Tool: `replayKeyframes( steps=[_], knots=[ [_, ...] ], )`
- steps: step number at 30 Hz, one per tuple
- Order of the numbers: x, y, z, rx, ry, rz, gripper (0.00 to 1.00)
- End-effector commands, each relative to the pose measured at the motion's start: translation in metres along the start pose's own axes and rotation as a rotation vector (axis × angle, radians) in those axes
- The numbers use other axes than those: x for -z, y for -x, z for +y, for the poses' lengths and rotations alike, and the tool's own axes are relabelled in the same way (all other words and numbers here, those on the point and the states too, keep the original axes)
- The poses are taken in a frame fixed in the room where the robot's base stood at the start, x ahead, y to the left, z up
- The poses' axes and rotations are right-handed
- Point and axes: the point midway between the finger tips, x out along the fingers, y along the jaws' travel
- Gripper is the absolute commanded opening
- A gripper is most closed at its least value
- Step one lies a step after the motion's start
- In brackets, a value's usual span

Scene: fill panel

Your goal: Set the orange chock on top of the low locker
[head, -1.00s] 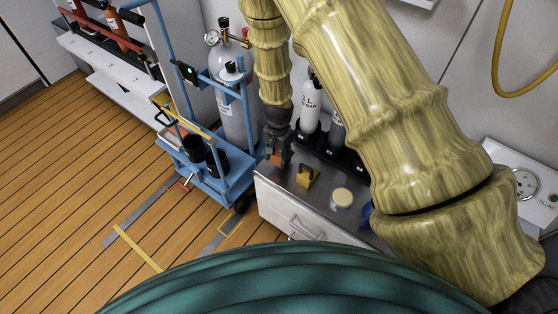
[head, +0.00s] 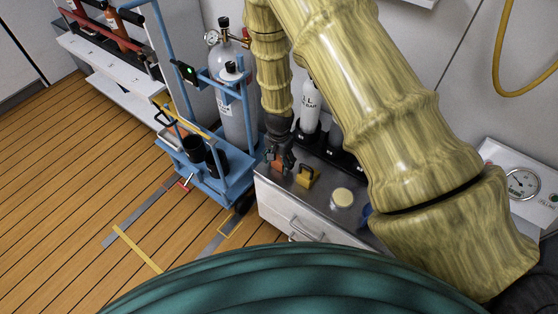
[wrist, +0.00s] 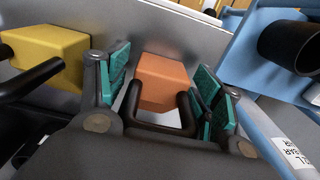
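The orange chock (head: 277,168) rests on the grey top of the low locker (head: 318,203), near its left end. In the wrist view the orange chock (wrist: 165,78) lies between my two green-padded fingers, its black loop handle toward the palm. My gripper (head: 280,159) is open around the chock; in the wrist view my gripper (wrist: 164,82) shows a gap beside the left pad. Whether the right pad touches it, I cannot tell. The chock's underside is hidden.
A yellow chock (head: 307,177) stands just right of the orange one. A pale round item (head: 342,197) is farther right. Cylinders (head: 309,107) stand behind. A blue trolley (head: 218,181) with black cups is close on the left.

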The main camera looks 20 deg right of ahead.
Motion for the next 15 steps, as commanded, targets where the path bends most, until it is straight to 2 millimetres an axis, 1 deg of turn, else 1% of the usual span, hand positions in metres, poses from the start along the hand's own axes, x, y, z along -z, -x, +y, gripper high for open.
replayKeyframes(
  steps=[10,13,15],
  knots=[
    [0.0,0.002,0.0,0.0,0.0,0.0,0.7],
    [0.0,0.008,0.0,0.001,0.0,0.0,0.7],
    [0.001,0.017,-0.001,0.001,0.0,0.001,0.7]
  ],
)
